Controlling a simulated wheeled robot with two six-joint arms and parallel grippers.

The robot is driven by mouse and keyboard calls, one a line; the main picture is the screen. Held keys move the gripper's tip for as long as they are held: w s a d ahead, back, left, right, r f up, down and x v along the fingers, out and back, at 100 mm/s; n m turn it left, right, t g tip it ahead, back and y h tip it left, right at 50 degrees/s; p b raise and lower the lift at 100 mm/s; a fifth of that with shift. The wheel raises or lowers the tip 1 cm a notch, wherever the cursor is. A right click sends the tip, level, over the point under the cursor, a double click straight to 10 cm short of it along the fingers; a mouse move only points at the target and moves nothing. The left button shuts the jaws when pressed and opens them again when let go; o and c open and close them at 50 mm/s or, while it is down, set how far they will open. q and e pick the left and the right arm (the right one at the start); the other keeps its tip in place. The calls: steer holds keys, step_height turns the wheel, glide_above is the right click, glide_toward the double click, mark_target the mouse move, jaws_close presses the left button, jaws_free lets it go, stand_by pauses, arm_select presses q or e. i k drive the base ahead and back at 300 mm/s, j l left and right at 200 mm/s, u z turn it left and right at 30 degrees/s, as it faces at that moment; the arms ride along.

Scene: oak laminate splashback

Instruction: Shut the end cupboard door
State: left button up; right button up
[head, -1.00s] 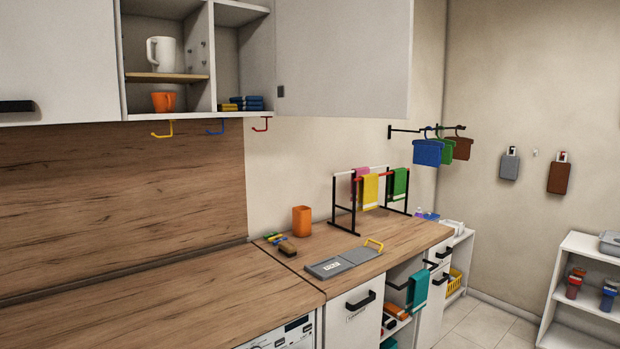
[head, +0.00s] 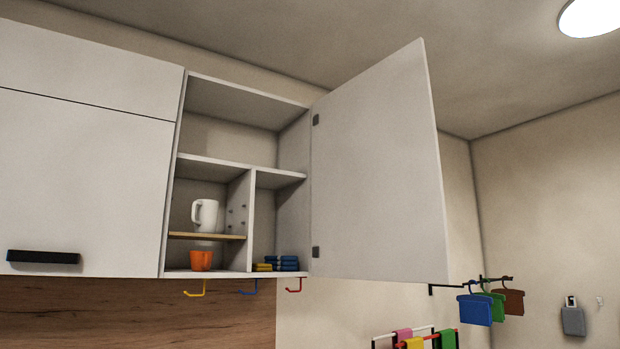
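The end cupboard door (head: 380,170) is a tall, pale grey panel in the head view. It stands wide open, hinged at the right side of the end cupboard (head: 245,105) and swung out to the right. Two dark hinges show along its left edge. The cupboard's inside is exposed, with a white mug (head: 205,215) on a wooden shelf, an orange cup (head: 201,260) below it, and folded blue and yellow cloths (head: 280,264) in the lower right compartment. The door's handle is not visible. Neither of my grippers is in view.
A closed cupboard (head: 85,175) with a black handle (head: 43,257) adjoins on the left. Coloured hooks (head: 245,288) hang under the end cupboard. A wall rail with hanging blue, green and brown items (head: 474,308) is below right of the door.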

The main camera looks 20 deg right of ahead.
mark_target(378, 213)
steer(key=i+l+u, duration=0.15)
steer(key=l+u, duration=0.35)
steer(key=l, duration=0.55)
steer(key=l+u, duration=0.45)
steer(key=l, duration=0.6)
steer(key=k+l, duration=0.1)
steer(key=l, duration=1.15)
steer(key=k+l+u, duration=0.1)
steer(key=l, duration=0.55)
steer(key=k+l, duration=0.1)
steer(key=l, duration=0.55)
